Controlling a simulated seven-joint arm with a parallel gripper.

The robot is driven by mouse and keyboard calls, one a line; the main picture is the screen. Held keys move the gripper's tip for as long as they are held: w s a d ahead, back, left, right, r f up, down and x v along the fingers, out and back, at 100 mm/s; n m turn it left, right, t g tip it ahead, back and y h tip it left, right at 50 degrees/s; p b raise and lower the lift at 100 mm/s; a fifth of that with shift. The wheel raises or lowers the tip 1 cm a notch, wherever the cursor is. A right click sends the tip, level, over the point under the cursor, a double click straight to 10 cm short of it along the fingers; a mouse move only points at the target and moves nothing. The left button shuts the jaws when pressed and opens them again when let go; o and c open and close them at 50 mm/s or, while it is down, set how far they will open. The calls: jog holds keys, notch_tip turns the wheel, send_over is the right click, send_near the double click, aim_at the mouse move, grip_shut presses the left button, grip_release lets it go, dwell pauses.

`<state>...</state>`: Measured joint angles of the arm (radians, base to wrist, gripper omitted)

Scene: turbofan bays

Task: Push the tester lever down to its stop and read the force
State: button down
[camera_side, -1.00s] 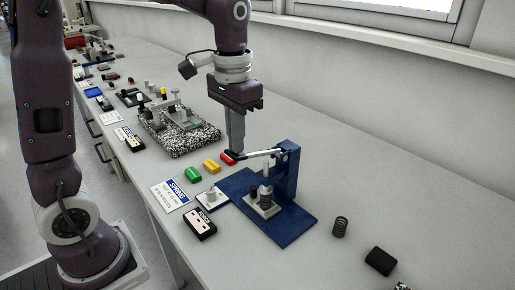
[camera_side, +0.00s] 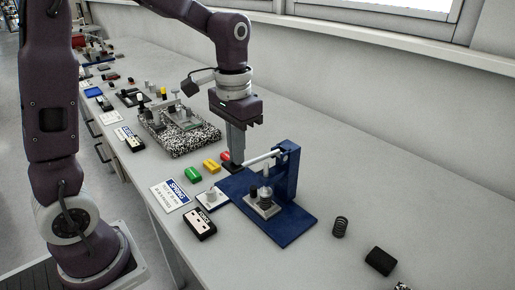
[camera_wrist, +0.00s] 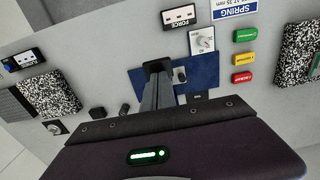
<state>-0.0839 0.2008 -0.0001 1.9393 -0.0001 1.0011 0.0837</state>
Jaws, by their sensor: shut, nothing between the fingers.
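The blue spring tester (camera_side: 287,226) stands on the bench, with an upright post at its right rear. Its silver lever (camera_side: 262,158) runs from the post toward the left and tilts down at its free end. My gripper (camera_side: 237,160) is shut and empty, fingers pointing down, with its tips at the lever's free end. The exact contact is hidden. A small spring seat (camera_side: 265,198) sits on the base under the lever. The box marked FORCE (camera_side: 200,224) lies left of the base and also shows in the wrist view (camera_wrist: 180,17). Its reading is too small to make out.
Green (camera_side: 193,174), yellow (camera_side: 211,166) and partly hidden red (camera_side: 226,156) blocks lie left of my gripper. A SPRING sign (camera_side: 171,195) and white dial plate (camera_side: 212,197) are near the front edge. A loose coil spring (camera_side: 340,227) stands at right.

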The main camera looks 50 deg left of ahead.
jog(key=shift+f, duration=1.8)
notch_tip(320, 180, up, 14)
dwell(1.1)
jog(key=s+d+f+t, duration=0.1)
jog(key=s+f+t, duration=0.1)
jog(key=s, duration=0.6)
jog(key=s+d+f+t, duration=0.1)
jog(key=s+f+t, duration=0.1)
jog(key=s, duration=0.7)
jog(key=shift+d+f+t, duration=0.25)
jog(key=shift+d+t, duration=0.05)
jog(key=shift+t, duration=0.5)
